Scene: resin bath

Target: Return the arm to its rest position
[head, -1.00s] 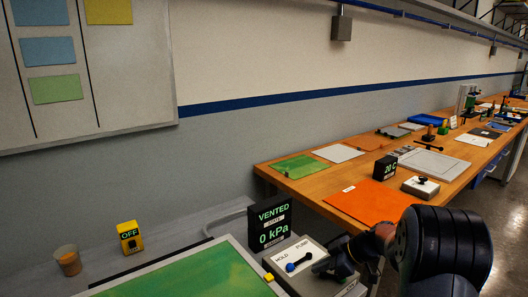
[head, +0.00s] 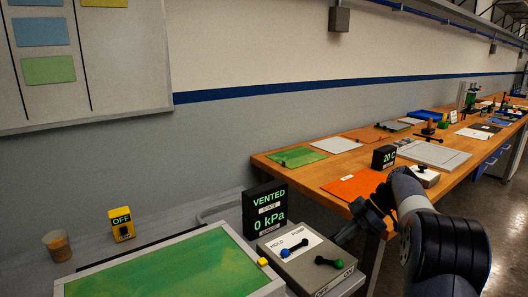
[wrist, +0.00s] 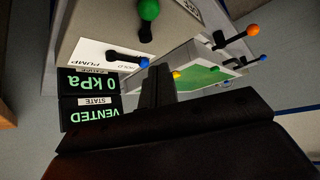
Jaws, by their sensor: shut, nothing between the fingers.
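My arm (head: 440,245) is folded at the right of the head view. My gripper (head: 345,234) is shut and empty, just above and right of the grey control box (head: 308,262). In the wrist view the gripper (wrist: 156,85) shows as dark shut fingers, over the box and its display. The box has a blue-knobbed lever (head: 290,252) marked for hold and pump, and a green-knobbed lever (head: 329,262). Both levers also show in the wrist view, the blue one (wrist: 130,60) and the green one (wrist: 148,12).
A black display (head: 265,212) reads VENTED, 0 kPa. A wooden bench (head: 300,170) with sheets and tools runs right. The floor at the far right is clear.

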